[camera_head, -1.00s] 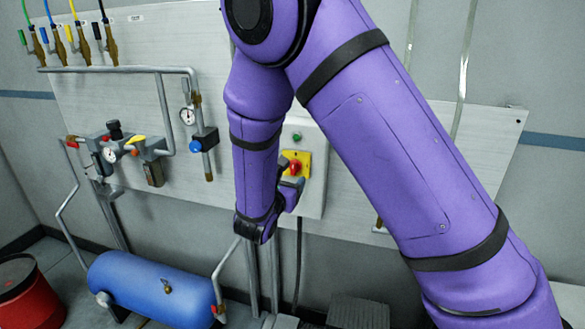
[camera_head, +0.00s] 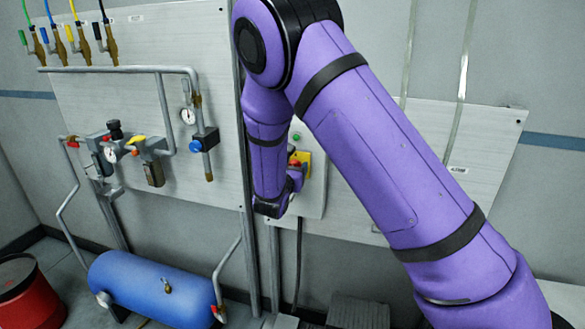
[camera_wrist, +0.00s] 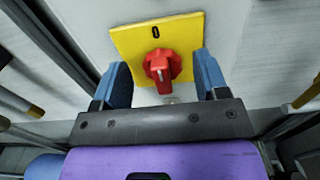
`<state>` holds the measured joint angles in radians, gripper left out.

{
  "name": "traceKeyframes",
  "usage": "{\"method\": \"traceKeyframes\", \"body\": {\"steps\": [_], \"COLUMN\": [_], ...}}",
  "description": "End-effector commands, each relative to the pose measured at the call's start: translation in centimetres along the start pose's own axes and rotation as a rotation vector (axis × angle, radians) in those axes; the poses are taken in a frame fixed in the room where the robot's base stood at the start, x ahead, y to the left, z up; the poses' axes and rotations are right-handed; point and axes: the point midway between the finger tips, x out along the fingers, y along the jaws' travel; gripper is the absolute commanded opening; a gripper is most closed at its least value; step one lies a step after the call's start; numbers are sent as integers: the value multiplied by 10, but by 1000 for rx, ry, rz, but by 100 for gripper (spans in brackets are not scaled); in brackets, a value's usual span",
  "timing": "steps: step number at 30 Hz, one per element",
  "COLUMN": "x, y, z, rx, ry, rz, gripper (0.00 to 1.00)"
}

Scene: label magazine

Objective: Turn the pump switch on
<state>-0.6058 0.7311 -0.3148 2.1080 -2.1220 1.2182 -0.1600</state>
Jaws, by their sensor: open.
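The pump switch is a red rotary knob (camera_wrist: 162,68) on a yellow plate (camera_wrist: 133,42) marked "0" above the knob. In the wrist view the knob's grip ridge runs roughly upright. My gripper (camera_wrist: 164,80) is open, with one blue finger on each side of the knob. A gap shows between each finger and the knob; whether the fingertips reach its depth is hard to tell. In the head view the yellow plate (camera_head: 306,160) is on a grey box on the wall panel, and my arm hides much of the box and the knob.
A green button (camera_head: 297,137) is above the yellow plate. To the left are pipes, a gauge (camera_head: 187,116) and valves on the panel. A blue tank (camera_head: 150,285) and a red bin (camera_head: 28,290) stand on the floor. A dark cable (camera_head: 298,260) hangs below the box.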

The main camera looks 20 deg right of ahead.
Motion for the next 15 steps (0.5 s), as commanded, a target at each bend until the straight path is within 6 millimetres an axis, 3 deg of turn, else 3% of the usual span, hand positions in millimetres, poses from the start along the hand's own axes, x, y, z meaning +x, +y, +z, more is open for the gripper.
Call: {"method": "traceKeyframes", "body": {"steps": [9, 11, 15], "x": [3, 3, 3], "y": [0, 0, 0], "z": [0, 0, 0], "rx": [0, 0, 0], "ry": [0, 0, 0], "rz": [0, 0, 0], "gripper": [67, 56, 23]}}
